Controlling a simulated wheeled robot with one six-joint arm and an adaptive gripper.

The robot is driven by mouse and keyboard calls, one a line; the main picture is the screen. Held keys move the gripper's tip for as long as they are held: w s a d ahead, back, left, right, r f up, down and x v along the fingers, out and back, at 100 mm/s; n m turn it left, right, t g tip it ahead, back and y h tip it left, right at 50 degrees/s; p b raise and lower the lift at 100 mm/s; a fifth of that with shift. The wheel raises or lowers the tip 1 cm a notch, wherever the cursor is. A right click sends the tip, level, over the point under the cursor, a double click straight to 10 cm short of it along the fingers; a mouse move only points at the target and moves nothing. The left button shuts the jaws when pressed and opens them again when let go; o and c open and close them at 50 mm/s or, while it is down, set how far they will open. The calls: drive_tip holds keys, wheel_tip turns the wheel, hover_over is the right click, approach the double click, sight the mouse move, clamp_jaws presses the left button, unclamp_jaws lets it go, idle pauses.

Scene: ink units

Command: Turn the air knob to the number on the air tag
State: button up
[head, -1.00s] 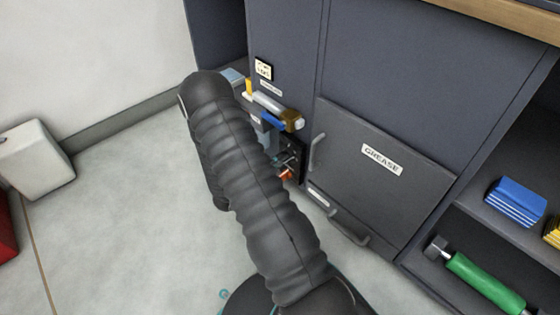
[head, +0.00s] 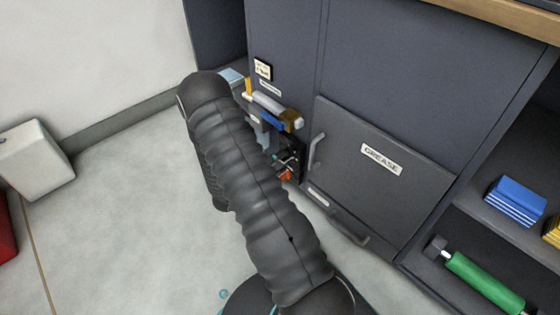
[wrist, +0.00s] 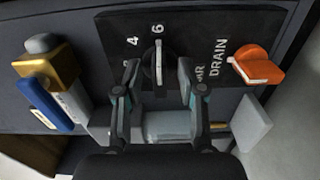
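In the wrist view a black panel (wrist: 205,30) carries a dark round knob (wrist: 154,66) with a pale pointer line directed up towards the number 6. A 4 lies to its left, and another number is partly hidden by my left finger. A partly covered label reading "AIR" or similar is to the right. My gripper (wrist: 159,76) is open, with one finger on each side of the knob; I cannot tell whether either touches it. In the head view my arm covers most of the panel. A small cream tag (head: 263,69) is on the cabinet; its writing is unreadable.
An orange knob (wrist: 255,66) marked DRAIN sits close to the right of my fingers. A gold-and-blue fitting (wrist: 48,80) stands at left and a grey cylinder (wrist: 165,125) lies below. The GREASE door (head: 380,190) is right of my arm.

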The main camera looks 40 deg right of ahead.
drive_tip(key=s+a, duration=0.1)
drive_tip(key=a, duration=1)
drive_tip(key=shift+s+a, duration=0.35)
drive_tip(key=s+a+n+g+y, duration=0.25)
drive_tip(key=s+g+y, duration=0.25)
drive_tip(key=s+g, duration=0.45)
drive_tip(key=s+a+r+m+t+y+p, duration=0.1)
drive_tip(key=s+a+r+t+y+p, duration=0.2)
drive_tip(key=r, duration=1.1)
drive_tip(key=s+a+r+m+t+y+p, duration=0.1)
drive_tip(key=s+a+r+t+y+p, duration=0.2)
drive_tip(key=r, duration=1)
drive_tip(key=s+a+r+m+t+y+p, duration=0.2)
drive_tip(key=s+a+r+t+y+p, duration=0.2)
drive_tip(key=r, duration=1)
drive_tip(key=t+y, duration=0.2)
drive_tip(key=shift+r+y+p, duration=0.3)
drive_tip(key=shift+y+p, duration=0.1)
drive_tip(key=shift+t, duration=0.25)
